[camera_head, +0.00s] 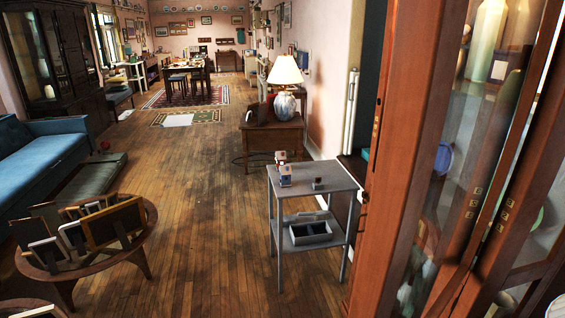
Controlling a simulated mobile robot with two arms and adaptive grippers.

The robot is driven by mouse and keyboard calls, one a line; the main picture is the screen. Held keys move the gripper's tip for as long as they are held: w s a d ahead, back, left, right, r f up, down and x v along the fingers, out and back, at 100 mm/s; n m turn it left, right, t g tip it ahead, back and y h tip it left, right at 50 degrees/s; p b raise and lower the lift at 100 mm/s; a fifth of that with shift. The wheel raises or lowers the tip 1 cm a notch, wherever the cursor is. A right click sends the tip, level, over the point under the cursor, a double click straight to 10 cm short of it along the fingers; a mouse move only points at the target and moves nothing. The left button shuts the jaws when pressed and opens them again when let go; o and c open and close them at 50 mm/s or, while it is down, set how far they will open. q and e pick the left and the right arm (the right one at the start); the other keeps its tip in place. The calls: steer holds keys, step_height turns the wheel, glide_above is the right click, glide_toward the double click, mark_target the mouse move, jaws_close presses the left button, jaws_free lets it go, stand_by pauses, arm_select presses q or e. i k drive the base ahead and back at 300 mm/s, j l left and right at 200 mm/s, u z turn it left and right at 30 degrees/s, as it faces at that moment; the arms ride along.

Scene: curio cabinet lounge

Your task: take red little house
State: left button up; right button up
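Two little houses stand close together near the far left corner of a small grey two-tier table (335,183). The farther little house (281,157) looks reddish with pale parts. The nearer little house (285,177) shows a pale roof and reddish and bluish walls. They are too small to tell their colours for certain. A small dark object (318,184) lies to their right on the same top. Neither of my grippers is in view.
The table's lower shelf holds a grey tray (310,240). A wood-framed glass cabinet (395,160) fills the right side, close by. A round table with picture frames (90,250) stands at left, beside a blue sofa (40,150). The wooden floor (200,200) between is clear.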

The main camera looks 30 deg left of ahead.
mark_target(281, 157)
steer(key=j, duration=0.85)
steer(key=j+u, duration=0.1)
steer(key=j, duration=0.75)
steer(key=i, duration=0.1)
